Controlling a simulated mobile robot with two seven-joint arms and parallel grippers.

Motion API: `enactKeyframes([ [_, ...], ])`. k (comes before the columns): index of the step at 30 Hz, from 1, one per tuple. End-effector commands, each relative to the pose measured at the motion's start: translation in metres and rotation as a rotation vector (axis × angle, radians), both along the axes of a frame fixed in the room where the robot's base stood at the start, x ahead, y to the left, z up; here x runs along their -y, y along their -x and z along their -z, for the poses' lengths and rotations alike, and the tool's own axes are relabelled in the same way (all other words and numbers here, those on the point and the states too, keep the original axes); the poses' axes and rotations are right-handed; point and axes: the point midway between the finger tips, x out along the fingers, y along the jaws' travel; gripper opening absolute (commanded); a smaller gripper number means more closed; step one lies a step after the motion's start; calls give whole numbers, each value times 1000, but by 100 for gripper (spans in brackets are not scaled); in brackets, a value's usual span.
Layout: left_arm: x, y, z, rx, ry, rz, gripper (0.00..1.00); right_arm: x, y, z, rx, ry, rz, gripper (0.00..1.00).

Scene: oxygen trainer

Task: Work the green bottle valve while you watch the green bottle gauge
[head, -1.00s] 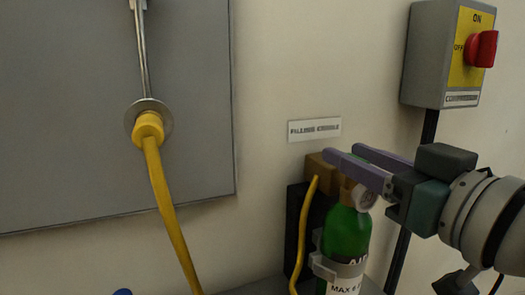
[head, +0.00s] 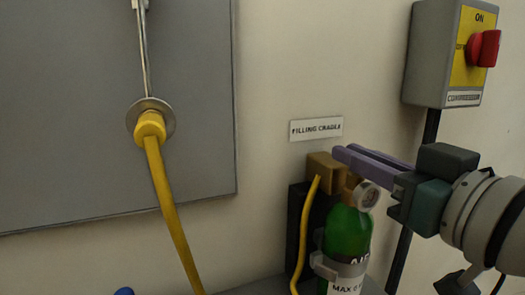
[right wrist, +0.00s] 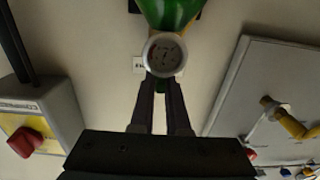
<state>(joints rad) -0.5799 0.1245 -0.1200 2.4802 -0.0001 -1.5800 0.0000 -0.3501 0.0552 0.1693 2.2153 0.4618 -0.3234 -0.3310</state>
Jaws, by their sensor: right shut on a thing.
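The green bottle (head: 346,232) stands upright in a grey clamp at the filling cradle, with a brown valve block (head: 325,171) at its top. Its round white-rimmed gauge (head: 367,195) faces outward just below my right gripper. In the right wrist view the gauge (right wrist: 165,55) shows from the front, but its reading is too small to tell. My right gripper (head: 345,155) reaches in from the right, its purple fingers shut at the bottle's valve. The valve itself is mostly hidden behind the fingers and gauge. My left gripper is not in view.
A grey panel (head: 80,90) with a yellow hose (head: 170,210) fills the left. A compressor switch box (head: 430,60) with a red knob (head: 483,48) is on the wall at upper right. A thin yellow hose (head: 303,235) runs beside the bottle.

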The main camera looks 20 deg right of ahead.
Motion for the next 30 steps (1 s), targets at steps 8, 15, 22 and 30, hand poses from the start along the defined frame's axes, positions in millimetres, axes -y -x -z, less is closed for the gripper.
enactKeyframes([
  [8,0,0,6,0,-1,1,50,1,0,1,4,10,-66,0],
  [15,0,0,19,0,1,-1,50,1,-1,3,4,12,-191,0],
  [22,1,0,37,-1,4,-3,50,1,0,5,3,11,-298,0],
  [30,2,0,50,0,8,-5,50,0,0,1,1,3,-372,0],
])
